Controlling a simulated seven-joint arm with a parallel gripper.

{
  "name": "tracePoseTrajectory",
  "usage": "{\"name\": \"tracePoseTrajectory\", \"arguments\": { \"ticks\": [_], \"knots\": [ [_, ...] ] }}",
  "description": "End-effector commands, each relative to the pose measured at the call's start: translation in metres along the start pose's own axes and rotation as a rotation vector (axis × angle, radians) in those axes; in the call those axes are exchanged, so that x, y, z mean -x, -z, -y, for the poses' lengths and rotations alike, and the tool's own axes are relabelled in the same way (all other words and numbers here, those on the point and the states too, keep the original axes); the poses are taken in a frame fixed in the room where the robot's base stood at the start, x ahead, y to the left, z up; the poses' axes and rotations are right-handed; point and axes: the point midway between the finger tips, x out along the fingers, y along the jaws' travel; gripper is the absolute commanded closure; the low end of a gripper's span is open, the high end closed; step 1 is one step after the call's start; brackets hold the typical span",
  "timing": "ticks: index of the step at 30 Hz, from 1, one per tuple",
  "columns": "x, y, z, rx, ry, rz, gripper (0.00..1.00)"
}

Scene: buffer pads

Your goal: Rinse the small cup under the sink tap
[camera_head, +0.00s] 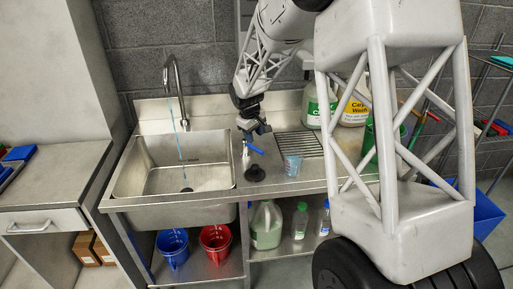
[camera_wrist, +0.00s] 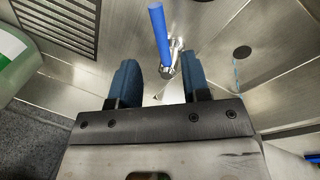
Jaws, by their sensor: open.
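The small cup (camera_head: 292,165), blue and translucent, stands upright on the steel counter right of the sink; I do not make it out in the wrist view. The curved tap (camera_head: 177,82) stands behind the sink basin (camera_head: 188,176). A thin blue stream runs from it toward the drain, which shows in the wrist view (camera_wrist: 242,52). A blue-handled lever (camera_head: 254,150) on a metal post stands between sink and cup. My gripper (camera_head: 254,128) is open above it. In the wrist view the lever (camera_wrist: 160,35) appears between and beyond my blue fingers (camera_wrist: 160,82); contact cannot be told.
A ribbed drain area (camera_head: 300,145) lies behind the cup. Large jugs (camera_head: 320,105) stand at the back right. A dark round item (camera_head: 255,173) sits at the counter's front. Blue (camera_head: 173,246) and red buckets (camera_head: 215,242) are below. My arm hides the right side.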

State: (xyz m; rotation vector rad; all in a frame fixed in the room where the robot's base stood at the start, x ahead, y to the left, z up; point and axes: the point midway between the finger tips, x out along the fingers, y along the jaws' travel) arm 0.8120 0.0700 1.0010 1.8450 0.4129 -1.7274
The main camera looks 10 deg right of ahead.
Motion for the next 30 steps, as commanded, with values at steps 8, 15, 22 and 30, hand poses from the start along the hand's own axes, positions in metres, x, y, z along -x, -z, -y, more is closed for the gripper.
{"name": "tracePoseTrajectory", "arguments": {
  "ticks": [8,15,22,30],
  "knots": [
    [-0.032,-0.001,0.000,0.000,0.001,0.002,0.57],
    [-0.057,-0.001,0.001,0.000,0.001,0.002,0.57],
    [-0.067,0.000,0.000,0.000,0.001,0.000,0.57],
    [-0.067,0.000,0.000,0.000,0.001,0.000,0.57]
  ]
}}
